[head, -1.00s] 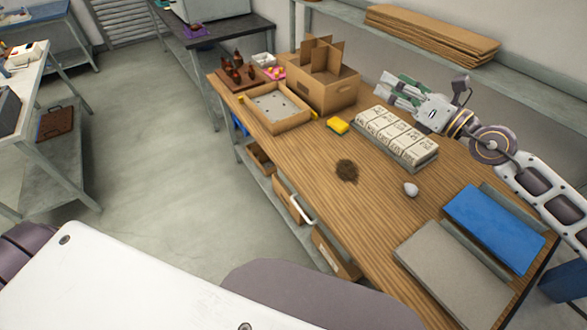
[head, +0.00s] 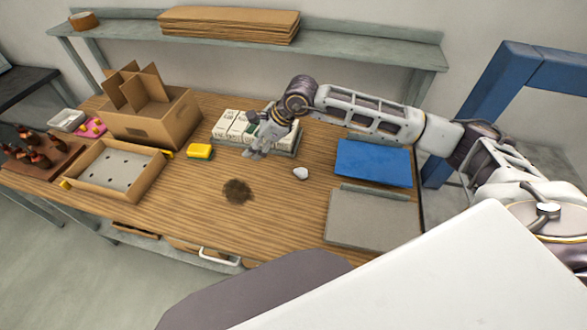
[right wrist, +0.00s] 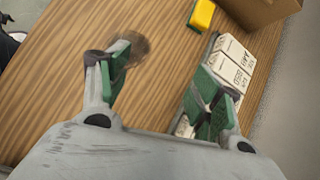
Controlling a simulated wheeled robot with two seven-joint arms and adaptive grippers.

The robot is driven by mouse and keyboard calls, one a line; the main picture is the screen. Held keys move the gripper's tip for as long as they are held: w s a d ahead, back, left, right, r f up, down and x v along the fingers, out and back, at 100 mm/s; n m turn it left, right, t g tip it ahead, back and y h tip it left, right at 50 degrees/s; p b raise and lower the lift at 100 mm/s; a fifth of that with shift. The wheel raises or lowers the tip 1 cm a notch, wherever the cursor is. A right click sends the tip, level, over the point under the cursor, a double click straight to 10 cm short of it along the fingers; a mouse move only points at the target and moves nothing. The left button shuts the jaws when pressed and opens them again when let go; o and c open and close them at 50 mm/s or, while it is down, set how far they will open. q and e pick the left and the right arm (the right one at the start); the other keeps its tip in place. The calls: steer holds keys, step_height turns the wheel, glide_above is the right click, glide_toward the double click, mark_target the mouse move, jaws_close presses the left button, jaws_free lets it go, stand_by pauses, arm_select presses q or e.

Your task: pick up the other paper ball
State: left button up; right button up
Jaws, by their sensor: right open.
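One white paper ball (head: 300,173) lies on the wooden table, right of a dark brown stain (head: 237,191) and in front of the row of white boxes (head: 236,127). It does not show in the right wrist view. My right gripper (head: 255,154) is open above the table, by the near edge of the boxes and left of the ball. In the right wrist view its green-padded fingers (right wrist: 160,85) are spread with nothing between them. The stain (right wrist: 137,50) shows behind the left finger and the boxes (right wrist: 232,65) behind the right one. My left gripper is not in view.
A yellow sponge (head: 200,151) lies left of the boxes. A cardboard box with dividers (head: 150,120) and a shallow tray (head: 150,159) stand farther left. A blue panel (head: 373,163) and a grey panel (head: 372,217) lie right of the ball. A shelf (head: 370,50) runs behind.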

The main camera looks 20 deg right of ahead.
mark_target(303, 170)
arm_select(q)
steer(key=w+t, duration=0.1)
steer(key=w, duration=0.2)
steer(key=w+t, duration=0.1)
steer(key=w, duration=0.1)
steer(key=shift+d+f+t+h, duration=0.15)
steer(key=shift+d+t+h, duration=0.1)
steer(key=shift+t+h, duration=0.05)
arm_select(e)
steer(key=s+d+f+n+g+h, duration=0.1)
steer(key=s+d+f+h, duration=0.1)
steer(key=d, duration=0.4)
steer(key=s+d+f+g+h, duration=0.2)
steer(key=d+h, duration=0.3)
steer(key=d, duration=0.2)
steer(key=shift+s+d+n, duration=0.15)
steer(key=shift+s+n, duration=0.1)
steer(key=shift+n, duration=0.15)
steer(key=shift+f, duration=0.1)
